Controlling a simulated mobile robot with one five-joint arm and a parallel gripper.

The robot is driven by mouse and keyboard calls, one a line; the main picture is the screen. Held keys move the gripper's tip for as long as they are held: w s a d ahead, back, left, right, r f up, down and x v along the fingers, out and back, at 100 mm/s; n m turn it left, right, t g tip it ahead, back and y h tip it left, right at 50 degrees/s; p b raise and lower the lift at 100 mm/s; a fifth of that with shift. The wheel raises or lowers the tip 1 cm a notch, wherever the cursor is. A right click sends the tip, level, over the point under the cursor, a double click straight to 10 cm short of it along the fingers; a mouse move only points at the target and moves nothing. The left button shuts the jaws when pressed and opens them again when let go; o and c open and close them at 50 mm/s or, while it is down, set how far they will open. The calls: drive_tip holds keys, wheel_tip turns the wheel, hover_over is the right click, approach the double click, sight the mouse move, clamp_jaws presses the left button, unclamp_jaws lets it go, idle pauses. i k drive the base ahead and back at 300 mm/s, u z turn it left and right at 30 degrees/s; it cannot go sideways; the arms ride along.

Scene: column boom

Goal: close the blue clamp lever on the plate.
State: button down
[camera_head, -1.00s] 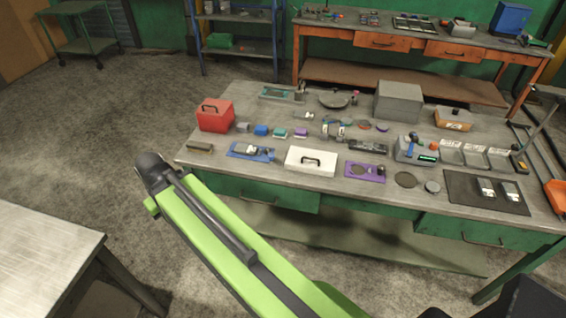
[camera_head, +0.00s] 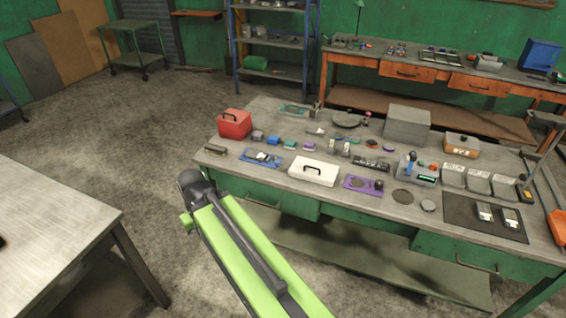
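A blue plate (camera_head: 248,157) lies near the front left of the green workbench, with small grey and dark parts on it. They are too small to tell a clamp lever or its position. A purple plate (camera_head: 354,186) with a dark knob-like part lies further right at the front edge. A grey device (camera_head: 416,176) with a small blue upright part stands right of it. My lime-green arm rises from the bottom of the picture to a dark joint, short of the bench's front left corner. No gripper fingers show.
The workbench (camera_head: 230,167) also holds a red box (camera_head: 235,124), a white case (camera_head: 314,171), a grey box (camera_head: 407,123) and a dark mat (camera_head: 460,212). Another table (camera_head: 55,215) stands at the left. Open floor lies between them and behind.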

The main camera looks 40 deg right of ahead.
sight(275, 158)
drive_tip(key=z, duration=0.15)
drive_tip(key=i, duration=0.95)
drive_tip(key=u, duration=0.1)
